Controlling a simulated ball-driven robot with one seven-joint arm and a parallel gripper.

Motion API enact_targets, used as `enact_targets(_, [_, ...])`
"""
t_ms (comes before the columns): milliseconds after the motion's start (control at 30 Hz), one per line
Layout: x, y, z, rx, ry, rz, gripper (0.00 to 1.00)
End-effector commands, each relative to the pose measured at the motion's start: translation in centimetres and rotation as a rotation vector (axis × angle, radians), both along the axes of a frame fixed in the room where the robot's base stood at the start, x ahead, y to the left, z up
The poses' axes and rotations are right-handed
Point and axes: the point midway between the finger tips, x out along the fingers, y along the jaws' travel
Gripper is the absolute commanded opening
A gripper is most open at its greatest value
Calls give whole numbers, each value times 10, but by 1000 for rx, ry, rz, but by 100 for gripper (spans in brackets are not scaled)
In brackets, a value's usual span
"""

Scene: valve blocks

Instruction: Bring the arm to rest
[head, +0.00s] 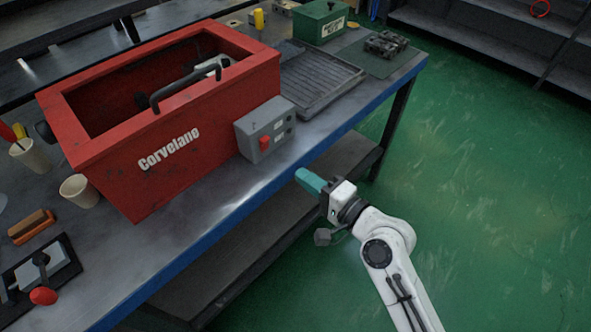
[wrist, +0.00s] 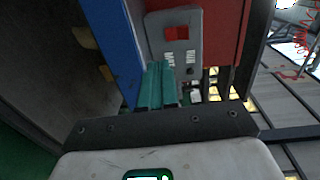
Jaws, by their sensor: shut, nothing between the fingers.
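My gripper (head: 308,181) is in front of the workbench's blue front edge in the head view, off the bench top and over the floor side. Its teal fingers are shut together with nothing between them. In the wrist view the closed teal fingers (wrist: 160,88) point toward the grey control box (wrist: 176,45) with a red switch. My white arm reaches up from the lower right of the head view. The grey box (head: 265,128) stands beside the red Corvelane tank, apart from my gripper.
The red tank (head: 200,146) stands on the workbench (head: 200,216). A ribbed black tray (head: 318,82), a green box (head: 320,20) and dark metal blocks (head: 386,44) lie farther back. Cups and a red-knobbed lever (head: 43,296) are at left. The green floor (head: 490,170) to the right is clear.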

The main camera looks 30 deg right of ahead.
Motion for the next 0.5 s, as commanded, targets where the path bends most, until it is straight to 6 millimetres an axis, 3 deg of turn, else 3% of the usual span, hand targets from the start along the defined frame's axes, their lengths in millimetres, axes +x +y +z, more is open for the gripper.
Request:
enact_targets(200, [-32,-11,-3,-1,2,-1,0])
enact_targets(500, [-44,-14,-2,0,0,0,0])
